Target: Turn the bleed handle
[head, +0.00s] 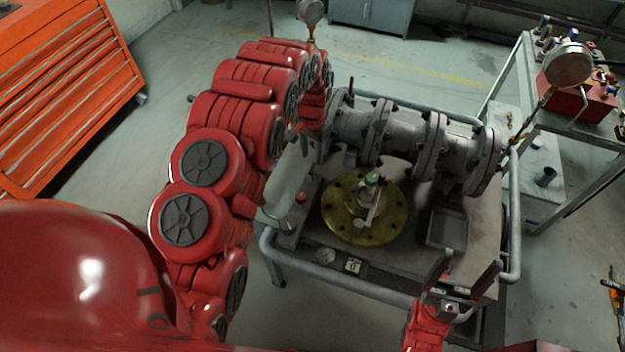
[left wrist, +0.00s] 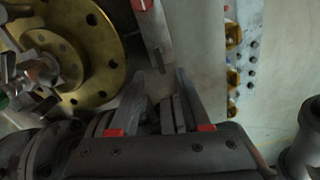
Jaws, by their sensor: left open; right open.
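A brass flange (head: 345,226) lies on the bench with a green-capped stem and a pale lever (head: 369,208) on top. A grey block with a red knob (head: 301,197) sits left of it. I cannot tell which part is the bleed handle. In the left wrist view the brass flange (left wrist: 108,62) is at upper left, and a grey bar with a red end (left wrist: 152,36) lies beyond the fingertips. My right gripper (head: 463,268) is open and empty at the front right.
A grey flanged pipe (head: 403,130) runs behind the brass flange. A tray (head: 447,229) stands right of it. A tubular rail (head: 340,284) rings the bench. A side table (head: 560,125) is at the right, an orange cabinet (head: 65,90) at the left.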

